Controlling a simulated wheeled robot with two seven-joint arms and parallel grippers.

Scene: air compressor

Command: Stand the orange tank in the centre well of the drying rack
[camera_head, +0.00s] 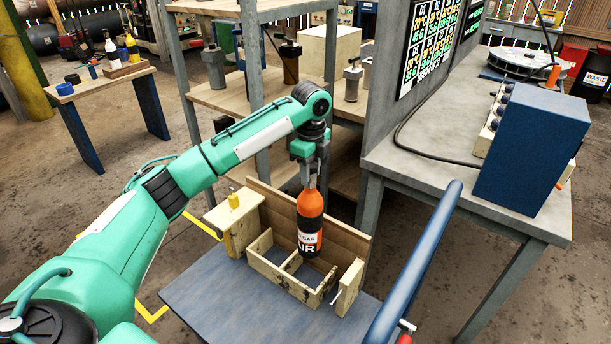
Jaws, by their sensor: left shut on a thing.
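The orange tank (311,204) has a black lower half with a white AIR label and hangs upright. My left gripper (309,184) is shut on its top end, pointing down. The wooden drying rack (342,250) has a tall back board, end blocks and low dividers making open wells. The tank's bottom shows in front of the back board, over the middle of the rack. I cannot tell whether its base is inside the centre well or just above it. The tank hides part of the wells and the back board. My right gripper is not in view.
The rack stands on a blue tabletop (220,297), clear at its left. A blue rail (414,264) slants along its right side. A metal shelf (220,95) stands close behind. A grey bench (425,171) with a blue box (530,137) is at right.

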